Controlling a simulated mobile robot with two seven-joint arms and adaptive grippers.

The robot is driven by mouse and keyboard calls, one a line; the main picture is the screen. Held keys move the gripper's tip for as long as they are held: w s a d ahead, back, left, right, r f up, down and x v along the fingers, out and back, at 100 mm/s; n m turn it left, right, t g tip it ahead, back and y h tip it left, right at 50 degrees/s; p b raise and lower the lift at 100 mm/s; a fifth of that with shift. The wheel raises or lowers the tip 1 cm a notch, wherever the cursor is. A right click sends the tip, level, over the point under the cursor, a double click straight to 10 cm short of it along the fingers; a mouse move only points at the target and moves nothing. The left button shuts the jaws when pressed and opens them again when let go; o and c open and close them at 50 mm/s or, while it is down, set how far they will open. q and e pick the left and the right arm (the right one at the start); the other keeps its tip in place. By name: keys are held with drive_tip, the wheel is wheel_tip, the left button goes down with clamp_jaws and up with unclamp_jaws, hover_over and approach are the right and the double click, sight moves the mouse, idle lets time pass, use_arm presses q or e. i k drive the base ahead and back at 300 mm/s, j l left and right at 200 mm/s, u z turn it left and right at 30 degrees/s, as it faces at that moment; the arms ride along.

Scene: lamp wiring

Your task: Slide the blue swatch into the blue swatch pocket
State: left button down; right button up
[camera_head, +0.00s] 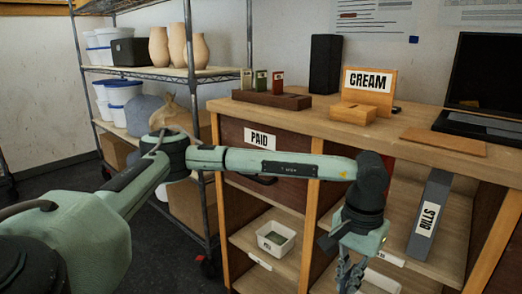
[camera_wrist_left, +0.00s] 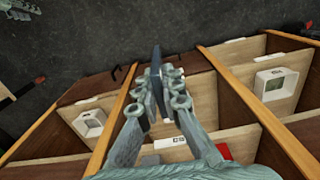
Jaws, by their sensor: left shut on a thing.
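My left gripper (camera_head: 350,280) is at the lower right of the head view, in front of the desk's open shelves and below the desktop. In the left wrist view, my left gripper (camera_wrist_left: 160,85) is shut on a thin, dark slate-blue piece (camera_wrist_left: 157,78), seen nearly edge-on, which looks like the blue swatch. It is not visible in the head view. A brown swatch rack (camera_head: 270,98) stands on the desktop with beige, green and red swatches upright in it. Its right part holds no swatch; I cannot tell which pocket is blue.
A BILLS binder (camera_head: 428,215) stands close right of my gripper. A white bin (camera_head: 276,239) sits on a shelf. A metal rack (camera_head: 190,75) stands left.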

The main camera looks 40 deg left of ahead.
sight(296, 105)
drive_tip(key=i+l+u, duration=0.1)
drive_tip(key=u, duration=0.3)
drive_tip(key=i+l+u, duration=0.1)
drive_tip(key=u, duration=0.3)
drive_tip(key=i+l+u, duration=0.1)
drive_tip(key=u, duration=0.3)
drive_tip(key=i+l+u, duration=0.15)
drive_tip(key=i+u, duration=0.25)
drive_tip(key=i, duration=0.1)
